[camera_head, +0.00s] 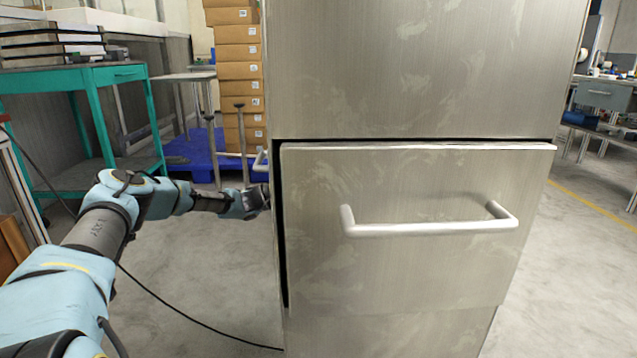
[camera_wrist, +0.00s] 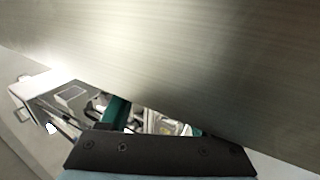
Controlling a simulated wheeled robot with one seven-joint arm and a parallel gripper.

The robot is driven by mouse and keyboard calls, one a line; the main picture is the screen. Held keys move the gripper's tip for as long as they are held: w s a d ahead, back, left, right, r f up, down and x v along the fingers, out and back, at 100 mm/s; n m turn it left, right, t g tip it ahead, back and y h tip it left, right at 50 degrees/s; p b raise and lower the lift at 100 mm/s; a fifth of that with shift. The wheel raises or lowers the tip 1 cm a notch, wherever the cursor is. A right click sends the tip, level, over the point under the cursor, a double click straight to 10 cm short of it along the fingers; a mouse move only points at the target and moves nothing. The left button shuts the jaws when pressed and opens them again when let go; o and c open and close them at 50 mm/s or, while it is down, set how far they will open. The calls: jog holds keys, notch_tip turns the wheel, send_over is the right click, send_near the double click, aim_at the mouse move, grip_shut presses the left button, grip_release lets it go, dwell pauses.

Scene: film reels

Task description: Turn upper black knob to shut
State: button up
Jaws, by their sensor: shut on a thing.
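A tall brushed-metal cabinet (camera_head: 400,70) fills the middle of the head view. Its drawer front (camera_head: 420,260) has a silver bar handle (camera_head: 430,228) and stands slightly proud. My arm reaches in from the left, and my gripper (camera_head: 262,198) is at the cabinet's left side edge. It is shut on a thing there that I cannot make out. No black knob can be told apart in either view; that side of the cabinet is mostly hidden. In the wrist view a metal panel (camera_wrist: 190,50) fills the top, and the fingertips do not show.
A green-framed table (camera_head: 90,75) with grey cases stands at the left. Stacked cardboard boxes (camera_head: 238,60) stand on a blue pallet (camera_head: 195,150) behind. A second silver handle (camera_head: 262,161) juts from the cabinet's left side. A black cable (camera_head: 190,318) crosses the floor.

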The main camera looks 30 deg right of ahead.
jog(key=shift+f+g+h+b, duration=0.15)
jog(key=shift+g+h+b, duration=0.25)
jog(key=shift+h+b, duration=0.4)
jog(key=o, duration=1.4)
jog(key=p+v, duration=0.1)
jog(key=v, duration=0.9)
jog(key=shift+w+a+f, duration=0.1)
jog(key=shift+a+f, duration=0.15)
